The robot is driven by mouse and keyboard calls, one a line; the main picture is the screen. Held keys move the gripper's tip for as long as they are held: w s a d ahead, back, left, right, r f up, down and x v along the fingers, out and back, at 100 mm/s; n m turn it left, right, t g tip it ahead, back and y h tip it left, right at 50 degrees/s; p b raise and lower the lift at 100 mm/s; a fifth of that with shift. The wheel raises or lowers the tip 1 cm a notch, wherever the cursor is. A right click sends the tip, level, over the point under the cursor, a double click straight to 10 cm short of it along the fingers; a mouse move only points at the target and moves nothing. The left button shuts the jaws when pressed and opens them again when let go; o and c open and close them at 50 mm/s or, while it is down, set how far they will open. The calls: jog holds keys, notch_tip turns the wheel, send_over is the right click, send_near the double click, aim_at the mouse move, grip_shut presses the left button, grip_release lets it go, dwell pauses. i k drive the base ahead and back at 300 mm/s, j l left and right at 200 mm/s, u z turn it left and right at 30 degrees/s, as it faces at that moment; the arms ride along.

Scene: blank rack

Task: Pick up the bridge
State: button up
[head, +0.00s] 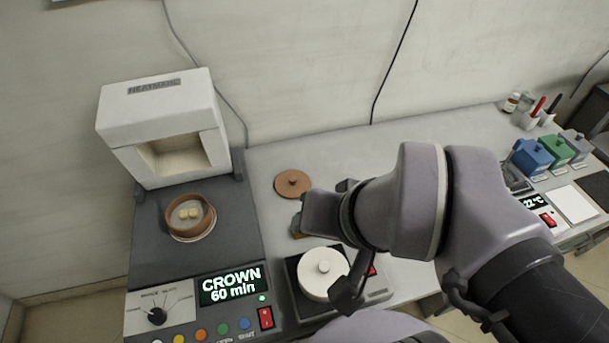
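Small pale-yellow pieces (189,212) lie in a round brown dish (207,225) on the dark top of the furnace unit at the left. They may be the bridge, but they are too small to tell. My gripper (297,228) points down over the light bench, to the right of the dish and well apart from it. Its fingers are mostly hidden by my own wrist, so their opening is unclear. A small tan patch (296,236) shows just below the fingers; I cannot tell what it is or whether they touch it.
A white furnace head (158,120) stands behind the dish. A brown knobbed lid (292,184) lies behind my gripper. A white knobbed lid (323,272) sits on a dark-topped device in front. Blue (532,156) and green (557,150) boxes stand far right. The back middle bench is clear.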

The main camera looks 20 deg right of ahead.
aim_at(185, 214)
jog(key=j+u, duration=0.4)
jog(key=i+j+u, duration=0.1)
jog(key=j+u, duration=0.25)
jog(key=j, duration=0.15)
